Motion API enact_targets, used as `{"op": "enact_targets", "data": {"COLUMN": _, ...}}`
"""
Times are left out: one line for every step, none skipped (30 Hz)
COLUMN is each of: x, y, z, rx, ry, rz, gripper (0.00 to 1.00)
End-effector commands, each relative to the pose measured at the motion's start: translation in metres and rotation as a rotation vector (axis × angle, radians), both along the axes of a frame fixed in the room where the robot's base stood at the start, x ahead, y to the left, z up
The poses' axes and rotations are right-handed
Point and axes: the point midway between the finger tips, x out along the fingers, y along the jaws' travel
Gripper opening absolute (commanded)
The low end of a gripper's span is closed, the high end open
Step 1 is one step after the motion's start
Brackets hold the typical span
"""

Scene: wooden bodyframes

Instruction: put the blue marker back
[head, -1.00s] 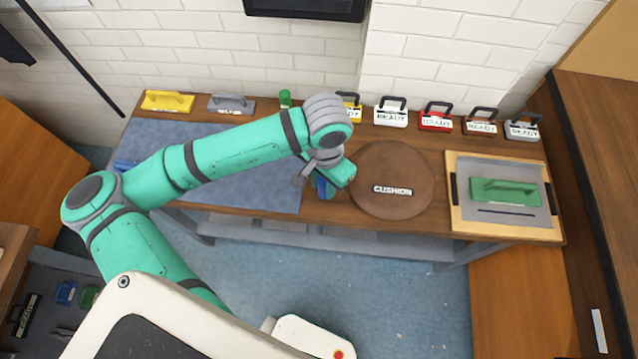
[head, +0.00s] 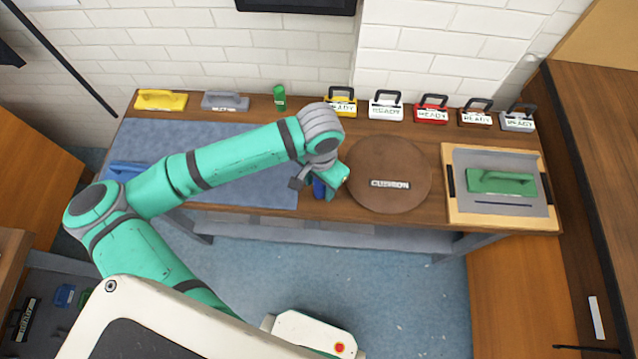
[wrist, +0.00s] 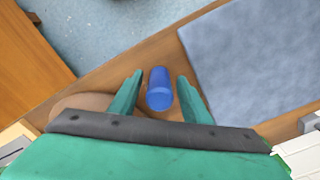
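The blue marker (wrist: 160,90) is a short blue cylinder on the wooden table, between the blue mat and the round cushion. In the wrist view it lies between the two green fingers of my gripper (wrist: 158,97), with a visible gap on each side. My gripper is open around it. In the head view the marker (head: 319,188) shows only in part behind my gripper (head: 330,186), near the table's front edge. A similar green marker (head: 280,98) stands upright at the back of the table.
The round brown cushion (head: 390,160) is just right of my gripper. The blue-grey mat (head: 235,150) covers the table's left, with a blue block (head: 125,169) on it. Handled blocks and READY tags line the back edge. A tray (head: 455,215) with a green float (head: 502,182) is at right.

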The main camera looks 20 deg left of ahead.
Motion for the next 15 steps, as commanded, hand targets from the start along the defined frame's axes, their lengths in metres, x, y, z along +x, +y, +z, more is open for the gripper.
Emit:
{"op": "enact_targets", "data": {"x": 0.000, "y": 0.000, "z": 0.000, "rx": 0.000, "ry": 0.000, "rz": 0.001, "gripper": 0.44}}
{"op": "enact_targets", "data": {"x": 0.000, "y": 0.001, "z": 0.000, "rx": 0.000, "ry": 0.000, "rz": 0.002, "gripper": 0.44}}
{"op": "enact_targets", "data": {"x": 0.000, "y": 0.001, "z": 0.000, "rx": 0.000, "ry": 0.000, "rz": 0.002, "gripper": 0.44}}
{"op": "enact_targets", "data": {"x": 0.000, "y": 0.001, "z": 0.001, "rx": 0.000, "ry": 0.000, "rz": 0.002, "gripper": 0.44}}
{"op": "enact_targets", "data": {"x": 0.000, "y": 0.001, "z": 0.001, "rx": 0.001, "ry": 0.000, "rz": 0.002, "gripper": 0.44}}
{"op": "enact_targets", "data": {"x": 0.000, "y": 0.001, "z": 0.003, "rx": 0.002, "ry": -0.001, "rz": 0.002, "gripper": 0.44}}
{"op": "enact_targets", "data": {"x": 0.000, "y": 0.001, "z": 0.005, "rx": 0.002, "ry": -0.002, "rz": 0.002, "gripper": 0.44}}
{"op": "enact_targets", "data": {"x": 0.000, "y": 0.001, "z": 0.008, "rx": 0.002, "ry": -0.002, "rz": 0.002, "gripper": 0.44}}
{"op": "enact_targets", "data": {"x": 0.000, "y": 0.001, "z": 0.012, "rx": 0.002, "ry": -0.003, "rz": 0.002, "gripper": 0.44}}
{"op": "enact_targets", "data": {"x": 0.000, "y": 0.001, "z": 0.016, "rx": 0.002, "ry": -0.002, "rz": 0.002, "gripper": 0.44}}
{"op": "enact_targets", "data": {"x": 0.000, "y": 0.001, "z": 0.020, "rx": 0.002, "ry": -0.002, "rz": 0.002, "gripper": 0.44}}
{"op": "enact_targets", "data": {"x": 0.001, "y": 0.001, "z": 0.028, "rx": 0.002, "ry": -0.004, "rz": 0.002, "gripper": 0.44}}
{"op": "enact_targets", "data": {"x": 0.001, "y": 0.001, "z": 0.033, "rx": 0.001, "ry": -0.003, "rz": 0.002, "gripper": 0.44}}
{"op": "enact_targets", "data": {"x": 0.001, "y": 0.001, "z": 0.039, "rx": 0.003, "ry": -0.003, "rz": 0.002, "gripper": 0.44}}
{"op": "enact_targets", "data": {"x": 0.000, "y": 0.001, "z": 0.048, "rx": 0.002, "ry": -0.003, "rz": 0.001, "gripper": 0.44}}
